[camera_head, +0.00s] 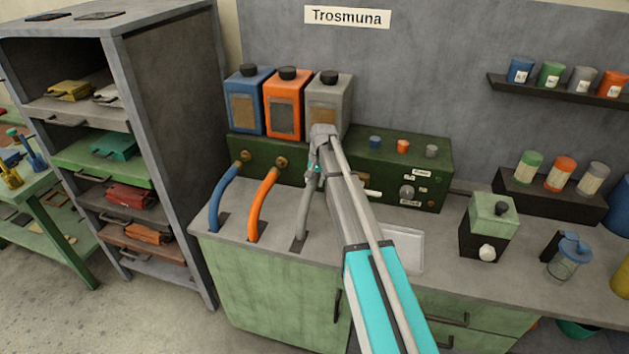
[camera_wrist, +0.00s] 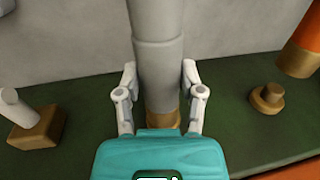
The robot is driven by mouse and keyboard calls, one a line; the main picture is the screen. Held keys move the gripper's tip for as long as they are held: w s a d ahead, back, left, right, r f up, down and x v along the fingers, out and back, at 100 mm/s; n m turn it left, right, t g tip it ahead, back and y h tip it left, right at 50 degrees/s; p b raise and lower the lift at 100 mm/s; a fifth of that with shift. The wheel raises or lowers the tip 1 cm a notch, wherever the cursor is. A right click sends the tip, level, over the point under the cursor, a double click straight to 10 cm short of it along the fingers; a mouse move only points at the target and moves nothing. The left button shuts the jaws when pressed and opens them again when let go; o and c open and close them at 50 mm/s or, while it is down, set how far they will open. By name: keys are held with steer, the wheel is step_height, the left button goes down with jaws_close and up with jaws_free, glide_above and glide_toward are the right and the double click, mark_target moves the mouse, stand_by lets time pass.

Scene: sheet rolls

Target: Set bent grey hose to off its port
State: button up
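The bent grey hose (camera_head: 305,212) rises from a dark slot in the bench, and its upper end is behind my gripper (camera_head: 315,168) in the head view. In the wrist view the hose (camera_wrist: 158,60) runs up between the two fingers of my gripper (camera_wrist: 160,78). A fingertip lies against each side of it, so my gripper looks shut on the hose. A brass-coloured collar (camera_wrist: 161,120) shows at the hose's near end. The grey hose's port is hidden by my gripper, so I cannot tell whether the hose is on it.
The orange hose (camera_head: 261,205) and blue hose (camera_head: 223,197) stand to the left. Blue, orange and grey canisters (camera_head: 328,98) stand on the green panel (camera_head: 385,165). In the wrist view, the orange hose's end (camera_wrist: 303,45) is apart from a brass port (camera_wrist: 267,98). A tray (camera_head: 408,262) lies right.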

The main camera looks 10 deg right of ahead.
mark_target(310, 188)
jaws_close()
steer(key=shift+s+a, duration=0.4)
steer(key=shift+s, duration=0.45)
steer(key=shift+s+a, duration=0.4)
steer(key=shift+s, duration=0.45)
steer(key=shift+s+a, duration=0.4)
steer(key=shift+s, duration=0.45)
steer(key=o, duration=0.7)
jaws_free()
steer(key=shift+o, duration=0.2)
steer(key=shift+w, duration=0.1)
steer(key=shift+w, duration=0.15)
